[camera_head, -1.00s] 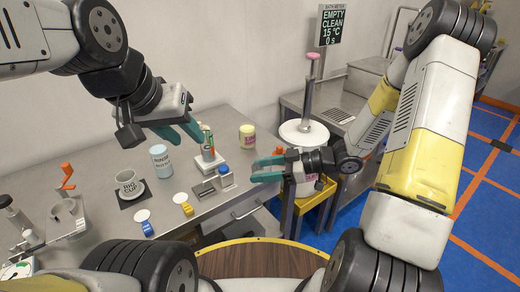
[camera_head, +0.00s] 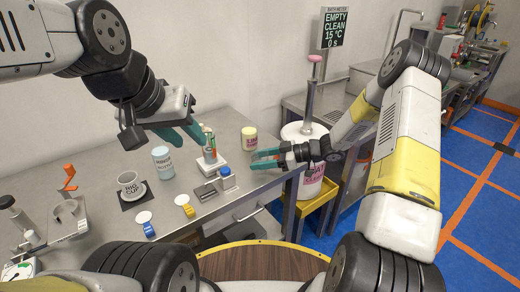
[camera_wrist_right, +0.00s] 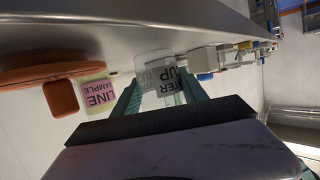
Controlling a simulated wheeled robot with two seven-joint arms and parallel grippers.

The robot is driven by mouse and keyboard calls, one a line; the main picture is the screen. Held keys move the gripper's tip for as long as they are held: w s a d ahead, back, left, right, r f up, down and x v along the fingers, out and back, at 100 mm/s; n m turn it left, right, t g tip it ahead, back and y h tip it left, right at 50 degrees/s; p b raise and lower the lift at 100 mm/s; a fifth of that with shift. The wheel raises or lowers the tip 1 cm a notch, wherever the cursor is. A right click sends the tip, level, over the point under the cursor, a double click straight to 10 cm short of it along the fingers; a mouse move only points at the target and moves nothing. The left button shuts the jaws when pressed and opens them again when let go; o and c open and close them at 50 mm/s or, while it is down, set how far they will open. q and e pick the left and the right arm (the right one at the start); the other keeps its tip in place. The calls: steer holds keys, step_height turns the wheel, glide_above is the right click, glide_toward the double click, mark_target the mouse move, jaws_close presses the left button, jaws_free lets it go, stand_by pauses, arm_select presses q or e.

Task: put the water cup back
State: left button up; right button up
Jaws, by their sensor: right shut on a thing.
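The water cup (camera_wrist_right: 168,82) is a clear cup with a partly readable label, seen between my right fingers in the right wrist view. My right gripper (camera_head: 262,160) is shut on it, near the right end of the steel bench; it also shows in the right wrist view (camera_wrist_right: 160,95). I cannot make out the cup in the head view. My left gripper (camera_head: 192,134) hangs over the back of the bench, fingers apart and empty, close to a small stand with coloured tubes (camera_head: 209,156).
The bench (camera_head: 110,160) holds a big cup (camera_head: 130,185) on a black mat, a blue-white bottle (camera_head: 162,163) and a yellow-pink sample jar (camera_head: 249,138), which is left of the right fingers in the wrist view (camera_wrist_right: 97,97). A white labelled drum (camera_head: 312,185) stands right.

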steer(key=shift+f, duration=0.1)
steer(key=o, duration=1.4)
